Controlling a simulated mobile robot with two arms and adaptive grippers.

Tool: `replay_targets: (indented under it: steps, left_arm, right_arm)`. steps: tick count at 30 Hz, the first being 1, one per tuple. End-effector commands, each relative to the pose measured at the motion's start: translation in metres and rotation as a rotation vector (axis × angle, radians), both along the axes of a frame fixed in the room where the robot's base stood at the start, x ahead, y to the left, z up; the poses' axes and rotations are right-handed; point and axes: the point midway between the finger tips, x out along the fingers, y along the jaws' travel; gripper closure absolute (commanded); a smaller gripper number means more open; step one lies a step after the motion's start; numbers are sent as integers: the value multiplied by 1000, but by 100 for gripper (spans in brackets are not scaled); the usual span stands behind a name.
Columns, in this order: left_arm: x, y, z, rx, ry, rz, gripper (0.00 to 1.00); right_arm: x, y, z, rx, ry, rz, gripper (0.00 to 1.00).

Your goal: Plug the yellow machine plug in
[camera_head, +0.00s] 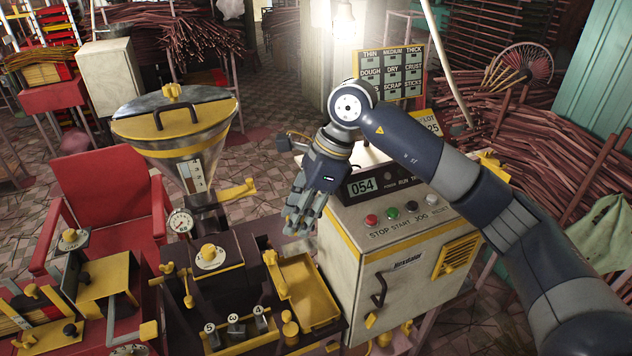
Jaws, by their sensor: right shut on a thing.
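My right arm comes in from the right edge, and its gripper (299,222) points down in front of the left side of the cream control cabinet (405,251). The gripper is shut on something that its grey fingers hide. I cannot make out the yellow machine plug or its socket for sure. The extruder with a steel hopper (178,135) stands left of the gripper. My left gripper is not in view.
A yellow tray (309,292) lies just below the gripper, beside the extruder. A red chair (105,196) stands behind at left. A labelled sorting board (391,72) stands behind the cabinet. Bundles of sticks (575,165) fill the right side. Tiled floor is open behind the hopper.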

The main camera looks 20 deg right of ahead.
Motion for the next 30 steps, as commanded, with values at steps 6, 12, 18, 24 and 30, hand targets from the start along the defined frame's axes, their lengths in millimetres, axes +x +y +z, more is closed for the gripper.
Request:
replay_targets:
  steps: [6,12,18,24,30]
  left_arm:
    - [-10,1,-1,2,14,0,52]
    - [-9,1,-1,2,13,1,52]
    - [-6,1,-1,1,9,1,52]
    - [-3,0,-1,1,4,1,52]
    - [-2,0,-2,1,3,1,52]
  right_arm:
    - [-48,17,-24,1,3,514,91]
    - [-95,18,-45,0,3,1013,91]
    - [-138,-3,-62,-1,3,1467,91]
    - [-161,-37,-72,0,0,1702,91]
    - [-168,-48,-75,3,-3,1765,91]
